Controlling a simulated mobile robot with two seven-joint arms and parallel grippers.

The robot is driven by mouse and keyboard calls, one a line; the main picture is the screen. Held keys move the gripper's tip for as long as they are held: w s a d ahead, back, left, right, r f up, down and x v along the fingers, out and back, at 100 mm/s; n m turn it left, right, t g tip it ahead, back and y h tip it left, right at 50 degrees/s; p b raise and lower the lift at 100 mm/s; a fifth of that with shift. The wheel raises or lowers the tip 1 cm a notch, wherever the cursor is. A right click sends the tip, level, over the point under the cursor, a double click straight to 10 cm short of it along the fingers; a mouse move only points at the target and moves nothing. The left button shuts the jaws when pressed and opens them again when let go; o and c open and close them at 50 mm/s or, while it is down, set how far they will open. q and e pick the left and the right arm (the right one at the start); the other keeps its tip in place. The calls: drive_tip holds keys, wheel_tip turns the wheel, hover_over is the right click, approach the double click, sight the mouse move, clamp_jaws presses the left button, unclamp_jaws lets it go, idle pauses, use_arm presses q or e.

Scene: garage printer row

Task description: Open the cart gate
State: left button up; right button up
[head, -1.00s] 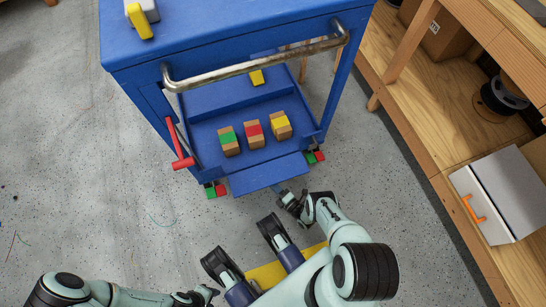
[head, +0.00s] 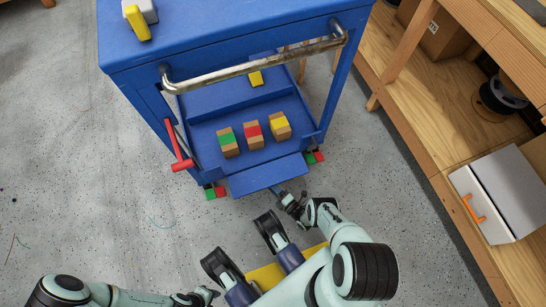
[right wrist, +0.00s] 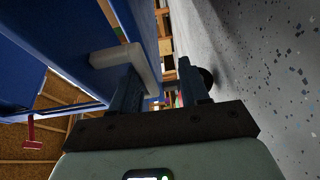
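The blue cart (head: 222,55) stands ahead of me. Its gate, a flat blue panel (head: 266,176), is tipped down and outward at the front of the lower tray; its exact angle is hard to tell. My right gripper (head: 282,192) is at the panel's outer right edge. In the right wrist view the two fingers (right wrist: 160,92) are apart with nothing seen between them. A pale bar (right wrist: 122,66) lies by the left finger; I cannot tell what it is. My left gripper (head: 206,295) is low in the head view, away from the cart; its fingers are unclear.
A red lever (head: 179,146) is on the cart's left side. Blocks with green (head: 228,141), red (head: 254,133) and yellow (head: 280,125) tops stand in the lower tray. A wooden shelf (head: 440,128) and a grey box (head: 500,195) are at right. The left floor is open.

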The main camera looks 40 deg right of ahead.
drive_tip(key=shift+w+d+r, duration=0.2)
drive_tip(key=shift+w+r, duration=0.3)
drive_tip(key=shift+w, duration=0.3)
drive_tip(key=shift+s, duration=0.5)
drive_tip(key=s+d, duration=0.1)
drive_tip(key=s, duration=1.3)
drive_tip(key=shift+f, duration=0.4)
